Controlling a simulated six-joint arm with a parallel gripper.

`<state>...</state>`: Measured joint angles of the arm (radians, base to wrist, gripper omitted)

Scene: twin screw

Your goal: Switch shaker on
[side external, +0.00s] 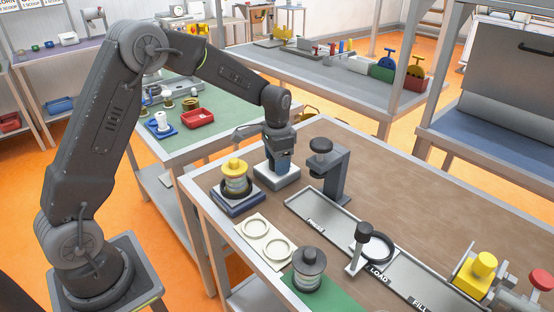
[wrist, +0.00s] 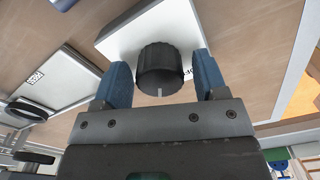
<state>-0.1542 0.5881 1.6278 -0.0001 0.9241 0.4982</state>
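A white box (side external: 278,180) stands on the brown table, and my gripper (side external: 279,162) points down over it. In the wrist view the white box (wrist: 126,38) carries a ribbed black knob (wrist: 161,66) with a white mark. The blue fingers are open on either side of the knob, with narrow gaps; contact is not clear. Left of the box in the side view, a jar with a yellow lid (side external: 235,166) stands on a dark blue-grey base (side external: 238,205), likely the shaker. The knob is hidden by my gripper in the side view.
A dark press stand (side external: 335,172) is close to the right of the box. A cream plate with two rings (side external: 265,241), a jar with a grey lid (side external: 309,264) and a labelled metal track (side external: 325,216) are nearer the front. The table's back right is clear.

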